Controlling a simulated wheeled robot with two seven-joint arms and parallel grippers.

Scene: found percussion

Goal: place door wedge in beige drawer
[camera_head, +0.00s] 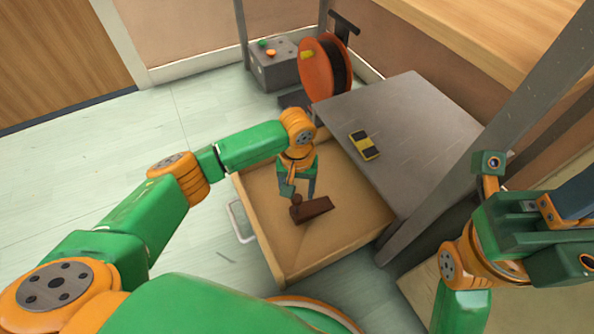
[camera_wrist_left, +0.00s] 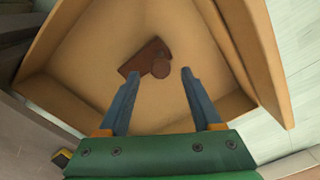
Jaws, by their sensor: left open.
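The beige drawer (camera_head: 345,242) stands open below the grey cabinet top, and its inside fills most of the left wrist view (camera_wrist_left: 95,75). The brown door wedge (camera_head: 318,207) lies on the drawer's floor, with a round knob at its thick end. In the left wrist view the wedge (camera_wrist_left: 138,58) is just beyond the fingertips. My left gripper (camera_head: 299,197) reaches down into the drawer, open and apart from the wedge (camera_wrist_left: 158,74). My right arm shows at the right edge, but its fingertips do not show clearly.
A yellow and black object (camera_head: 364,145) lies on the grey cabinet top (camera_head: 420,125). An orange cable reel (camera_head: 326,68) and a grey box (camera_head: 274,65) with small knobs stand behind the drawer. A grey post rises at right. The floor at left is clear.

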